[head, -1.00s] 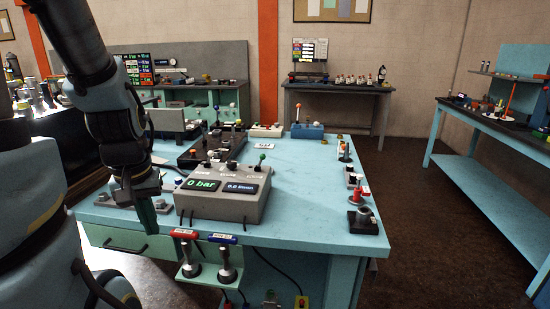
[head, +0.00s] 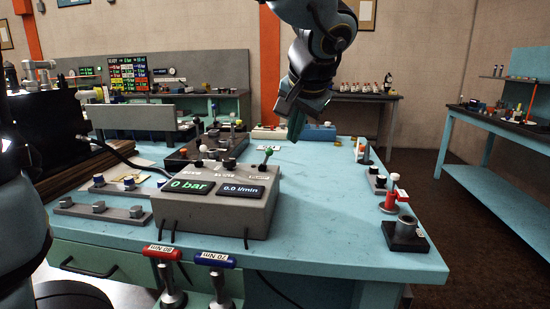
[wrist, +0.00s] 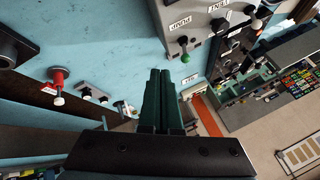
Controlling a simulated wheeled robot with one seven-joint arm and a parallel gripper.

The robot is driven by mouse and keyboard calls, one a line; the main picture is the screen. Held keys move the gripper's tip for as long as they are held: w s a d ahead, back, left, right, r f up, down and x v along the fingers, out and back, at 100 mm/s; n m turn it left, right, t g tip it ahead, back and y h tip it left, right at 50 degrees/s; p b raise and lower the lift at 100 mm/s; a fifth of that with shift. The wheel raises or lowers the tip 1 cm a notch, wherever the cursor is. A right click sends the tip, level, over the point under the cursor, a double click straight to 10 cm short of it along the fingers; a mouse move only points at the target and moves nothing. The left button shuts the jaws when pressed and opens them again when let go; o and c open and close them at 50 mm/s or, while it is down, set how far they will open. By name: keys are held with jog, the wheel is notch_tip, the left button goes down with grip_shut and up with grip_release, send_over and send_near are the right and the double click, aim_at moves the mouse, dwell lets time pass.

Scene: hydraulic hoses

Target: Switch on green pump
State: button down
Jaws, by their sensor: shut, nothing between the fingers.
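The grey control box (head: 215,203) stands on the light blue table, with displays reading "0 bar" and "0.0 l/min". A small lever with a green knob (head: 268,150) rises from the right end of its sloped top. In the wrist view the green knob (wrist: 185,58) is just beyond and right of the fingertips. My gripper (head: 295,138) is shut and empty, pointing down above the table, to the right of the green knob in the head view. In the wrist view the gripper (wrist: 160,72) shows two dark green fingers pressed together, apart from the knob.
Other levers with white and dark knobs (head: 229,163) stand left of the green one. Red and blue handled tools (head: 163,252) hang at the table's front edge. A red valve (head: 391,197) and a dark socket block (head: 405,234) sit at the right. The table's right middle is clear.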

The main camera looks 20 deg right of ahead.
jog(key=shift+d+r, duration=0.25)
jog(key=shift+d, duration=0.1)
jog(key=p, duration=0.3)
send_near(267, 157)
notch_tip(267, 157, down, 5)
jog(key=w+d, duration=0.1)
jog(key=d, duration=0.2)
jog(key=shift+w+a+f+p, duration=0.1)
jog(key=shift+w+a+p, duration=0.25)
jog(key=shift+w, duration=0.35)
jog(key=shift+d, duration=0.1)
